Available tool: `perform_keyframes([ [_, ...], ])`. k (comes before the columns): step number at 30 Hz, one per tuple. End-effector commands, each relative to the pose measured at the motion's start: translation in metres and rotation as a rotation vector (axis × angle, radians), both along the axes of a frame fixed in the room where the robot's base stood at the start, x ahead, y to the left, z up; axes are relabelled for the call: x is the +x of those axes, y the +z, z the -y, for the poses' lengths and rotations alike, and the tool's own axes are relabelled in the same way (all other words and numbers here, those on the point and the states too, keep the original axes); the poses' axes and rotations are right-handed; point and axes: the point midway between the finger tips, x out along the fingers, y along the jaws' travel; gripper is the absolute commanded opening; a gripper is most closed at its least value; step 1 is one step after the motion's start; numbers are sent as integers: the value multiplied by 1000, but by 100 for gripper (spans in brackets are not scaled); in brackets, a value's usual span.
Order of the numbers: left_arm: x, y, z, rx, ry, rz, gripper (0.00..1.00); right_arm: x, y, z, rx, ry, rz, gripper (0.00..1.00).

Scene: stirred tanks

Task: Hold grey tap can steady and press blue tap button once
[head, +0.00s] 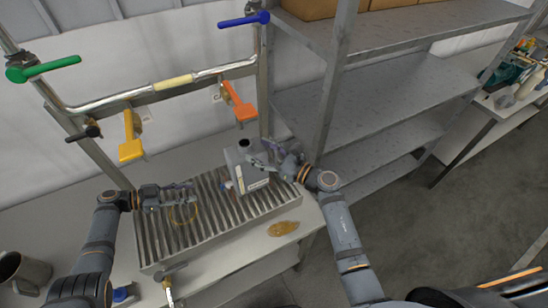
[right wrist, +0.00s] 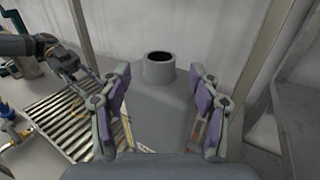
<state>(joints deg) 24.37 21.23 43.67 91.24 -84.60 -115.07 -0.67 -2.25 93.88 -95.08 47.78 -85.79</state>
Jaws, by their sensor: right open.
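The grey can (head: 240,166) stands upright at the right end of the slatted metal grate (head: 160,245). It has a dark round opening on top and a white label. A small blue and red part (head: 228,185) shows low on its left side, too small to make out as a button. My right gripper (head: 257,158) is open at the can's upper right. In the right wrist view its fingers (right wrist: 163,112) lie on either side of the can (right wrist: 160,105); contact is unclear. My left gripper (head: 190,192) is over the grate, left of the can and apart from it; its jaw opening is unclear.
A pipe (head: 125,95) with green, yellow, orange and blue handles runs behind the grate. Metal shelving (head: 370,90) stands close on the right. A yellow loop (head: 180,217) and an amber patch (head: 283,229) lie low.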

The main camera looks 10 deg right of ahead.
Motion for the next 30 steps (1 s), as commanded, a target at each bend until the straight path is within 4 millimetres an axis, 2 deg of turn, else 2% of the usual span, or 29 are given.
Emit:
perform_keyframes([
  [3,0,0,0,0,0,0,38,15,1,-17,3,1,0,63],
  [7,0,0,0,0,0,0,38,26,0,-28,1,0,-1,63],
  [18,0,0,0,0,0,0,38,30,-1,-33,-1,0,-2,63],
  [30,0,0,0,0,0,0,38,30,-1,-33,0,-1,-1,9],
])
